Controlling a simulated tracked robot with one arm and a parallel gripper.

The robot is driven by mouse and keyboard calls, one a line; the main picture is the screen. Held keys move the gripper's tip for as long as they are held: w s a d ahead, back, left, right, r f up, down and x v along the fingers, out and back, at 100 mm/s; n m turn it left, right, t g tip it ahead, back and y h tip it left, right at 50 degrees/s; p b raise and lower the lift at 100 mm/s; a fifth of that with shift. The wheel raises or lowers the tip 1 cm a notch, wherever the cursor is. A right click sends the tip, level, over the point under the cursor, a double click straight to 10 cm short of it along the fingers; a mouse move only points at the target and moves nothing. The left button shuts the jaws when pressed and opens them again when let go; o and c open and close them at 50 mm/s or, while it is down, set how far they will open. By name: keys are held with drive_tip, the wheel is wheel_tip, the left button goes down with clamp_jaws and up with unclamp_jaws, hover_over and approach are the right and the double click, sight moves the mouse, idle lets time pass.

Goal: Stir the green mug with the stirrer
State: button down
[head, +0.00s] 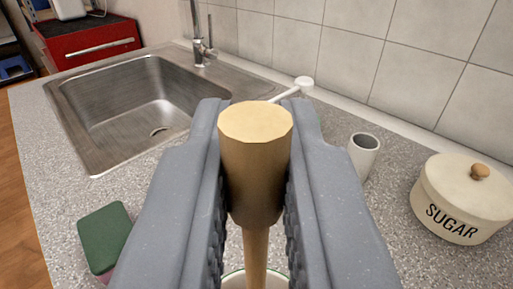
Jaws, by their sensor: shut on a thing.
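My gripper (255,190) is shut on the stirrer (256,150), with a finger on each side of its thick wooden handle. The stirrer points down, and its thin shaft runs out of the bottom of the head view. A mug rim (232,275) with a thin green edge shows at the bottom edge, around the shaft in the picture. Most of this mug is cut off by the frame and hidden by my fingers. I cannot tell how deep the shaft reaches into it.
A steel sink (140,105) with a tap (202,45) lies at the back left. A green sponge (104,238) lies at the left. A small white cup (364,150) and a sugar jar (462,198) stand at the right. A white-knobbed rod (303,84) shows behind the handle.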

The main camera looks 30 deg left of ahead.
sight(253, 282)
drive_tip(key=shift+f+b, duration=1.3)
drive_tip(key=shift+f, duration=2.55)
drive_tip(key=shift+a, duration=0.1)
